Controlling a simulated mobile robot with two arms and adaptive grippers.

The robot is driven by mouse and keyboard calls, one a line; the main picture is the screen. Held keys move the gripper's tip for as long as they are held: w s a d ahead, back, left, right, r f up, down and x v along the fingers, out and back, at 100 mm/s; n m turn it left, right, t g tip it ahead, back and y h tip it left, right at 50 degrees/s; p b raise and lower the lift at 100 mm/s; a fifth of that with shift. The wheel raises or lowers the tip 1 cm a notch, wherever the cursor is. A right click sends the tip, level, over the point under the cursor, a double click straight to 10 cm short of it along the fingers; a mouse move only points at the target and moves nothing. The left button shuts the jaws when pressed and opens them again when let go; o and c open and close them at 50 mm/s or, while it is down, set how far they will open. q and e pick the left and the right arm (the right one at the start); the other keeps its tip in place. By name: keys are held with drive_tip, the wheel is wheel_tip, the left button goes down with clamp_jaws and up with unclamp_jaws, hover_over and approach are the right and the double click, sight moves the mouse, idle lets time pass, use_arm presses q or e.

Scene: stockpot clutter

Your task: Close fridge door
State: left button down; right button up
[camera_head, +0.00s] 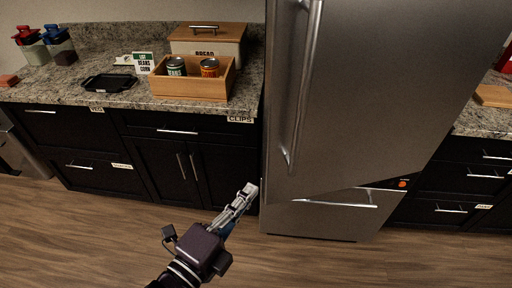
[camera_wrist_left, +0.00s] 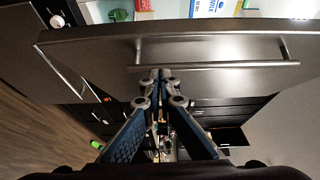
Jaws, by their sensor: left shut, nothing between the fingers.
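The stainless steel fridge door (camera_head: 375,90) fills the upper right of the head view, with a long vertical handle (camera_head: 305,90) near its left edge. Its bottom edge slants across the lower front panel (camera_head: 325,220), so it looks swung partly open. In the left wrist view a lit interior with small packages (camera_wrist_left: 210,8) shows beyond a steel panel with a bar handle (camera_wrist_left: 215,64). My left gripper (camera_head: 250,189) is shut and empty, just left of the door's lower left corner; its fingertips also show in the wrist view (camera_wrist_left: 160,75). I cannot tell whether they touch. My right gripper is out of view.
Black cabinets (camera_head: 165,160) stand left of the fridge under a granite counter (camera_head: 125,98). On it are a wooden crate (camera_head: 190,88) with cans, a bread box (camera_head: 235,35) and a black tray (camera_head: 108,83). The wooden floor (camera_head: 90,235) in front is clear.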

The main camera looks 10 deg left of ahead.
use_arm(q)
drive_tip(key=p, duration=0.4)
approach(275, 141)
drive_tip(key=d+x, duration=0.1)
drive_tip(key=x, duration=0.4)
drive_tip(key=shift+w+a, duration=0.3)
drive_tip(key=shift+w, duration=0.05)
